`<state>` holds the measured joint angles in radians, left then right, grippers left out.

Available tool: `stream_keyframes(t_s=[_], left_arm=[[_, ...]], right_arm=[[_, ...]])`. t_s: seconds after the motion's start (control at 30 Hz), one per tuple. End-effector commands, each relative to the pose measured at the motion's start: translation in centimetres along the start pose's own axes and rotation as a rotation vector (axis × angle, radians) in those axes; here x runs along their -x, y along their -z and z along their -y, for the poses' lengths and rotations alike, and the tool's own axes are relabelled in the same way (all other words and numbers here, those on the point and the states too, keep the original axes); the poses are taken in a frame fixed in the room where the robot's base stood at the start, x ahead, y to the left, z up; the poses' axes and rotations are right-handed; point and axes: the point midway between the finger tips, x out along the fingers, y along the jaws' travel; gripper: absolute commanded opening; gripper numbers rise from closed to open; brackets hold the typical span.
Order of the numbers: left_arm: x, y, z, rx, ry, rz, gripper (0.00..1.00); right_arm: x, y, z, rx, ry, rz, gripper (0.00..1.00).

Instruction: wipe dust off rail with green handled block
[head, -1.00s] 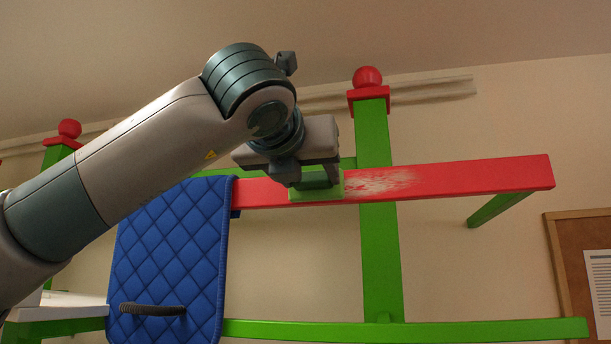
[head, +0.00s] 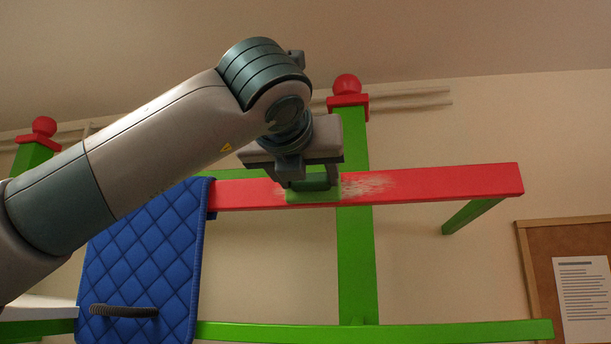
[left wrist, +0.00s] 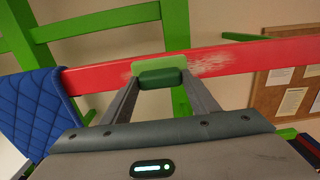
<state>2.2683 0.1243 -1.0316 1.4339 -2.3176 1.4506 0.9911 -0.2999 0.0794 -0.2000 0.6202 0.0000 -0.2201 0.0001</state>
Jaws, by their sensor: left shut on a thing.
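My left gripper (head: 312,180) is shut on the dark green handle of a green block (head: 313,195). The block is against the front face of the red rail (head: 450,182), over part of a pale dust patch (head: 369,185). Dust shows to the right of the block and a little at its left edge. In the left wrist view the fingers hold the handle (left wrist: 161,78), with the dust patch (left wrist: 212,61) mostly right of the block on the red rail (left wrist: 110,76). The right gripper is not in view.
A blue quilted pad (head: 145,265) with a dark curved handle hangs over the rail left of the block. A green post (head: 356,260) stands behind the rail, and a lower green bar (head: 450,332) runs below. A cork board (head: 537,240) is on the wall at right.

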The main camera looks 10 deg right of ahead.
Motion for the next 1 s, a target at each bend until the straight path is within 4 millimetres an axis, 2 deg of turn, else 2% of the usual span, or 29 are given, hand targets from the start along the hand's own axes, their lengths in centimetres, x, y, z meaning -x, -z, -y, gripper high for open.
stream_keyframes(t_s=[0.5,1.0], left_arm=[[-0.2,0.1,3.4,-0.001,0.001,0.0,0.36],[-0.2,0.1,3.8,-0.001,0.001,-0.001,0.36]], right_arm=[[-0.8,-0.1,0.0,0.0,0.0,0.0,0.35],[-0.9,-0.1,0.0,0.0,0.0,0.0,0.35]])
